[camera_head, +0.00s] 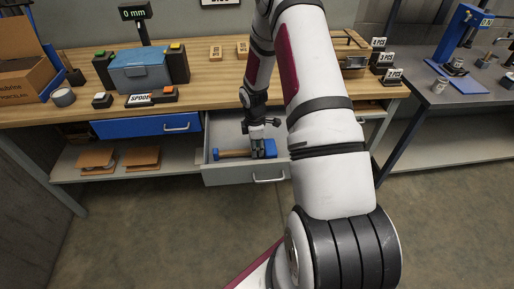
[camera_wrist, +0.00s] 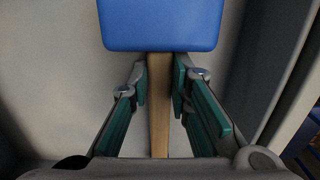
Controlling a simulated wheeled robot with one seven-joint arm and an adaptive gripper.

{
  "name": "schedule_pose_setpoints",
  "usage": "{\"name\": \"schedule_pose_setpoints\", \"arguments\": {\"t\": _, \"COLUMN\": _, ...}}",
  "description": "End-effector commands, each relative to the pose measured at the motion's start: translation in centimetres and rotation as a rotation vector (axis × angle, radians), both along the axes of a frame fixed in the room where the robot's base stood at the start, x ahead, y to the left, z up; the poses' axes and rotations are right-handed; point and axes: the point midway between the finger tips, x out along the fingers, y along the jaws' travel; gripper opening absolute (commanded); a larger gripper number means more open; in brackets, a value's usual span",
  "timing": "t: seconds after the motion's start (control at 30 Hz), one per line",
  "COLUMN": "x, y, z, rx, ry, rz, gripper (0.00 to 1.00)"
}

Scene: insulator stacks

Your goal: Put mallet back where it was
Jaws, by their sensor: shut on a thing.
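The mallet has a blue head (camera_wrist: 162,24) and a wooden handle (camera_wrist: 158,110). My gripper (camera_wrist: 160,85) is shut on the handle just below the head, with one green-padded finger on each side. In the head view my gripper (camera_head: 257,150) is down inside an open grey drawer (camera_head: 243,175) under the wooden bench. The mallet lies sideways within the drawer's outline. I cannot tell whether it touches the drawer floor.
The wooden bench top (camera_head: 215,75) holds a blue box (camera_head: 142,72), a cardboard box (camera_head: 25,75) and small labelled blocks. A closed blue drawer (camera_head: 147,125) is left of the open one. A grey table (camera_head: 455,95) stands at right. The floor in front is clear.

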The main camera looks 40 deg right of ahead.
Motion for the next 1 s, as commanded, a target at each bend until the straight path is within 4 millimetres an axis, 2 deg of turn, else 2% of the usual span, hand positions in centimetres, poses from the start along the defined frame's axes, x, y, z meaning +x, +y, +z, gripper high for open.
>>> {"name": "schedule_pose_setpoints", "arguments": {"t": 0.03, "x": 0.0, "y": 0.0, "z": -0.2, "rx": 0.001, "ry": 0.001, "rz": 0.0, "gripper": 0.2}}
{"name": "schedule_pose_setpoints", "arguments": {"t": 0.1, "x": 0.0, "y": 0.0, "z": -0.1, "rx": 0.001, "ry": 0.001, "rz": 0.0, "gripper": 0.36}}
{"name": "schedule_pose_setpoints", "arguments": {"t": 0.13, "x": 0.0, "y": 0.0, "z": -0.1, "rx": 0.001, "ry": 0.001, "rz": 0.0, "gripper": 0.38}}
{"name": "schedule_pose_setpoints", "arguments": {"t": 0.4, "x": 0.0, "y": 0.0, "z": 0.0, "rx": 0.0, "ry": 0.0, "rz": 0.0, "gripper": 0.38}}
{"name": "schedule_pose_setpoints", "arguments": {"t": 0.53, "x": 0.1, "y": 0.0, "z": 0.7, "rx": 0.0, "ry": -0.002, "rz": 0.0, "gripper": 0.38}}
{"name": "schedule_pose_setpoints", "arguments": {"t": 0.67, "x": 0.2, "y": 0.0, "z": 2.6, "rx": -0.001, "ry": -0.004, "rz": -0.001, "gripper": 0.38}}
{"name": "schedule_pose_setpoints", "arguments": {"t": 1.0, "x": 0.3, "y": 0.3, "z": 9.4, "rx": -0.002, "ry": -0.003, "rz": -0.001, "gripper": 0.38}}
